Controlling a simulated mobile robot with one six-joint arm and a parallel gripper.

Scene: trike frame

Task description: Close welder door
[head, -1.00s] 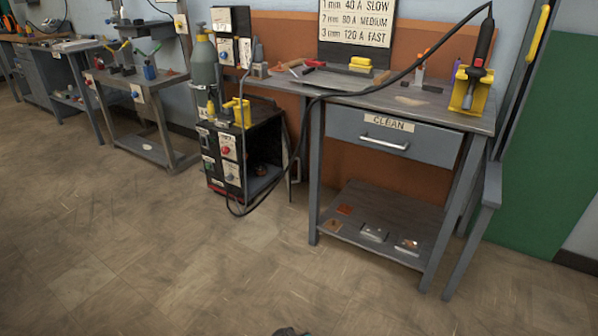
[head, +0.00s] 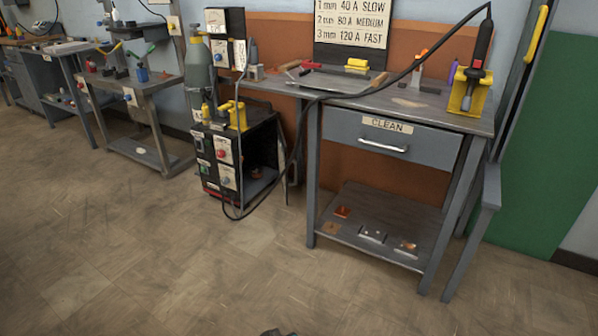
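The welder (head: 222,165) is a black box on the floor left of the workbench, with labels, a red knob and a blue knob on its front. Its right side stands open, and the dark inside with a small brownish part (head: 257,172) shows. A thin upright panel edge (head: 286,170) at the right of the opening may be the door, swung out; the cable partly covers it. A small dark shape at the bottom edge may be my gripper (head: 278,332); it is far from the welder, and its fingers cannot be made out.
A black cable (head: 285,172) loops from the welder's front over the workbench (head: 413,97) to the torch in a yellow holder (head: 466,91). A gas cylinder (head: 200,65) stands behind the welder. A grey cart (head: 150,150) is to the left. The floor in front is clear.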

